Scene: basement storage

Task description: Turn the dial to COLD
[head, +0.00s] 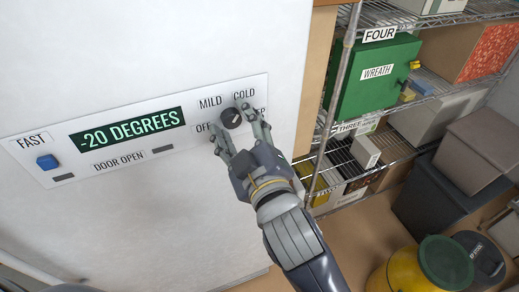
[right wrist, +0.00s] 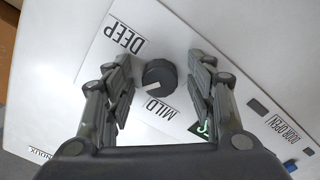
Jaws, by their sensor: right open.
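The dark round dial (head: 231,117) sits on a white control panel with OFF, MILD, COLD and a partly covered DEEP label around it. My right gripper (head: 232,124) is open, with one finger on each side of the dial. In the right wrist view the dial (right wrist: 159,76) stands between the open fingers, with gaps beside it. Its white mark points left and slightly down there; in the head view it points up and right, toward the COLD label (head: 244,93). COLD is hidden in the wrist view, probably behind the left finger. My left gripper is not in view.
The panel display (head: 127,127) reads -20 DEGREES, with a blue FAST button (head: 47,162) at left. Wire shelving with a green WREATH box (head: 375,75) stands at right. Grey bins (head: 440,205) and a yellow bin with green lid (head: 446,262) stand below.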

